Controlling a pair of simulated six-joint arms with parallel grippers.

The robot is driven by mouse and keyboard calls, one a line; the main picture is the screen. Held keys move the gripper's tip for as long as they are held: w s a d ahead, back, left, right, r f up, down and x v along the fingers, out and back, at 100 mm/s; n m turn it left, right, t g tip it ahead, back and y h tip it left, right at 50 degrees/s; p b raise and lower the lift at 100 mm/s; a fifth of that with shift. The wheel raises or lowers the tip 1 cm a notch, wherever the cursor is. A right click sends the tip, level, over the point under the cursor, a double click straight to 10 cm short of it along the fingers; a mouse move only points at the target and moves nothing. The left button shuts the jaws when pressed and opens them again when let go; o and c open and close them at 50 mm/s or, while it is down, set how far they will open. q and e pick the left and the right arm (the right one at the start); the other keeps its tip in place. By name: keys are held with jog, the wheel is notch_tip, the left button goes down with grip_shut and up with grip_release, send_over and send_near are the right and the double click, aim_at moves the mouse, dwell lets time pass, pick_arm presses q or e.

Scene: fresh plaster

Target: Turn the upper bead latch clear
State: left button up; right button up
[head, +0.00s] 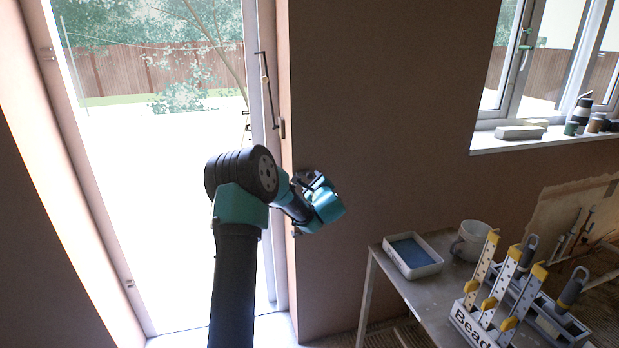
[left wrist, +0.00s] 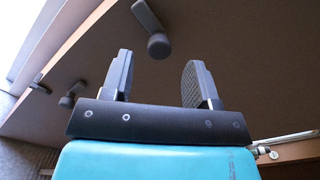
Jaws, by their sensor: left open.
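A small grey latch (head: 282,128) sits on the wall edge beside the doorway, above my left gripper (head: 311,179). A second small fitting (head: 296,233) shows lower on the same edge, just below the gripper. In the left wrist view, a grey latch with a round knob (left wrist: 157,46) stands out from the brown surface beyond the open fingers of my left gripper (left wrist: 158,64). A smaller knobbed latch (left wrist: 70,96) is farther left. I cannot tell which of these is the upper one. The fingers are apart and empty. My right gripper is not in view.
A window sill (head: 530,140) is above.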

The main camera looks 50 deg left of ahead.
aim_at(310, 177)
pick_arm(q)
jog(key=shift+x, duration=2.45)
jog(key=shift+c, duration=0.4)
jog(key=c, duration=0.8)
jog(key=shift+c, duration=0.2)
